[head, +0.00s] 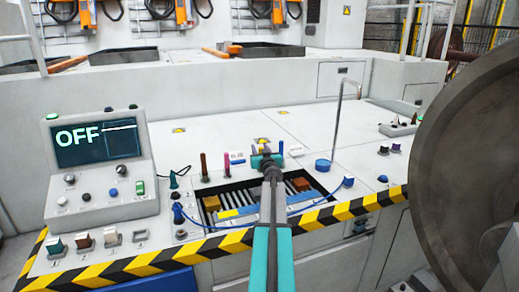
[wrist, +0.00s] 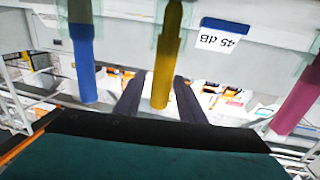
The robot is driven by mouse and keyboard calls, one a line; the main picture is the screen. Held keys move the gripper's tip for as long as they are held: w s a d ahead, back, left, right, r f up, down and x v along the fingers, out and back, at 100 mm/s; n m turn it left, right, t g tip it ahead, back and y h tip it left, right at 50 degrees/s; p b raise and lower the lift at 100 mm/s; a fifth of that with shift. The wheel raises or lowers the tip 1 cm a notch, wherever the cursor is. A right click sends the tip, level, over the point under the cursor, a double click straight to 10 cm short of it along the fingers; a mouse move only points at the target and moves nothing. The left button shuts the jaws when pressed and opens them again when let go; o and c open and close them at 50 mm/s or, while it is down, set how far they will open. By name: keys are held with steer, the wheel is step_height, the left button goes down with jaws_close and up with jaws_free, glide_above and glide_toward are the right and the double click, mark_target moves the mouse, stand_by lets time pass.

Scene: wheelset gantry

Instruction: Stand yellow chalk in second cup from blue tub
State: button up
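The yellow chalk (wrist: 163,65) points its free end toward my gripper in the wrist view, which looks upside down. Its other end is in a pale translucent cup (wrist: 186,28). My gripper (wrist: 158,88) is open, with a dark finger on each side of the chalk and gaps visible between. In the head view my gripper (head: 267,160) is over the back edge of the recessed tray and mostly hides the chalk. A blue chalk (wrist: 84,65) and a pink chalk (wrist: 298,100) stand on either side. A round blue tub (head: 322,165) sits to the right.
A sunken tray (head: 238,192) with blocks lies below my arm. A dark red stick (head: 203,167) stands left of the chalks. A tall bent rod (head: 337,125) rises by the tub. An OFF console (head: 100,165) stands left; a large wheel (head: 470,170) blocks the right.

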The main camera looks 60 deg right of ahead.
steer(key=p+v, duration=0.1)
steer(key=v, duration=0.5)
steer(key=shift+a, duration=0.2)
steer(key=shift+s+r, duration=0.1)
steer(key=shift+s, duration=0.05)
steer(key=shift+r, duration=0.1)
stand_by(0.7)
